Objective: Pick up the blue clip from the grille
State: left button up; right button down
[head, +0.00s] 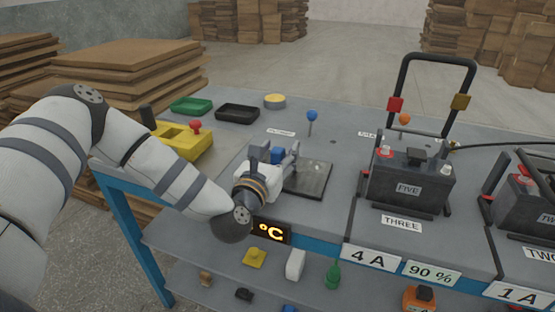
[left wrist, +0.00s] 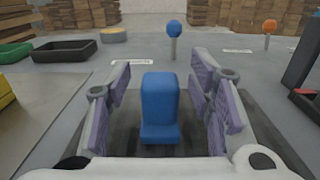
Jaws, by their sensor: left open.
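The blue clip (left wrist: 160,106) stands upright in the middle of the left wrist view, on the dark grille (head: 316,180). In the head view the clip (head: 278,155) shows partly, behind and between the fingers of my left gripper (head: 283,157). My left gripper is open. In the left wrist view its two purple-padded fingers (left wrist: 163,105) are on either side of the clip, with a gap on both sides. My right gripper is in neither view.
A blue-topped post (head: 312,118) stands behind the grille, and a battery (head: 410,178) with a tall black handle is to the right. A yellow block with a red knob (head: 183,140), a green tray (head: 191,105) and a black tray (head: 237,113) are at the left. Lower shelf holds several small items.

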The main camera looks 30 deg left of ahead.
pick_arm(q)
grip_shut()
